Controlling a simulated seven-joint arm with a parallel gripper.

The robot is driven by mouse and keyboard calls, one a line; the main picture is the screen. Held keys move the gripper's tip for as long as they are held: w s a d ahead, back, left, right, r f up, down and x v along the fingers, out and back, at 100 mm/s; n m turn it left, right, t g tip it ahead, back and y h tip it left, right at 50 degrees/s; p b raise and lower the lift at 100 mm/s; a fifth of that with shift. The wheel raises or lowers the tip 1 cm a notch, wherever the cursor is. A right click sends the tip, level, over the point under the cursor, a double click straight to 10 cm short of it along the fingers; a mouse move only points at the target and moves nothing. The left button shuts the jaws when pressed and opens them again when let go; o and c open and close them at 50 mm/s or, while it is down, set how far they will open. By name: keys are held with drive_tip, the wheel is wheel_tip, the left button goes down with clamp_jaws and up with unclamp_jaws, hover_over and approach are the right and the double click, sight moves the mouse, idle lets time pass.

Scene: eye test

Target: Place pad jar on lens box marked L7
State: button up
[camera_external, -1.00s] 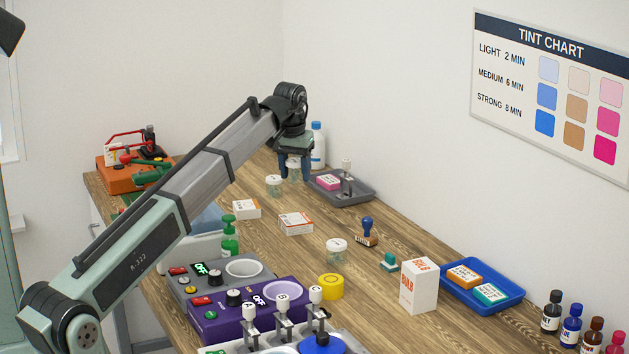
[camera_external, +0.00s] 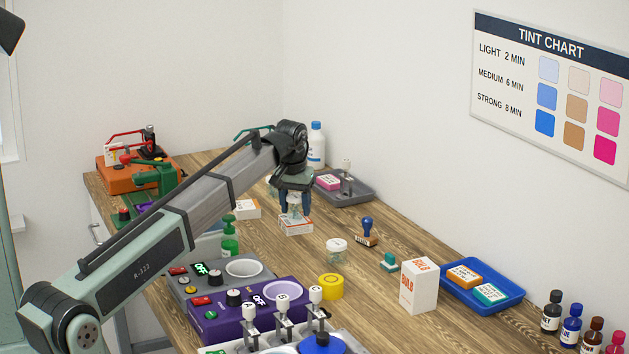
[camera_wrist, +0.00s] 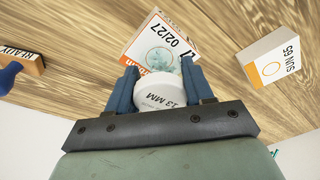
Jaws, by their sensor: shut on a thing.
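My gripper (camera_external: 295,206) is shut on a small clear jar with a white lid (camera_wrist: 160,93). The lid reads "13 MM", upside down, in the wrist view, and something pale teal shows beyond it. A white and orange box (camera_external: 296,227) lies flat directly under the jar. The box also shows in the wrist view (camera_wrist: 147,38), with "02/27" and part of a mark ending in 7; the jar and a finger hide the rest. The jar looks upright. I cannot tell whether its base touches the box.
A second white box (camera_external: 247,208), marked "SUN 65" in the wrist view (camera_wrist: 278,62), lies to the left. Another jar (camera_external: 336,247) and a blue-handled stamp (camera_external: 366,233) stand to the right. A grey tray (camera_external: 360,193) is behind. Wood between them is clear.

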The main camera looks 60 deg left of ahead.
sight(293, 198)
drive_tip(key=shift+f, duration=0.3)
drive_tip(key=o, duration=1)
drive_tip(key=shift+o, duration=0.2)
drive_tip(key=shift+r, duration=0.1)
drive_tip(key=r, duration=0.4)
drive_tip(key=s+d+r, duration=0.1)
drive_tip(key=r, duration=0.7)
drive_tip(key=shift+s+d, duration=0.15)
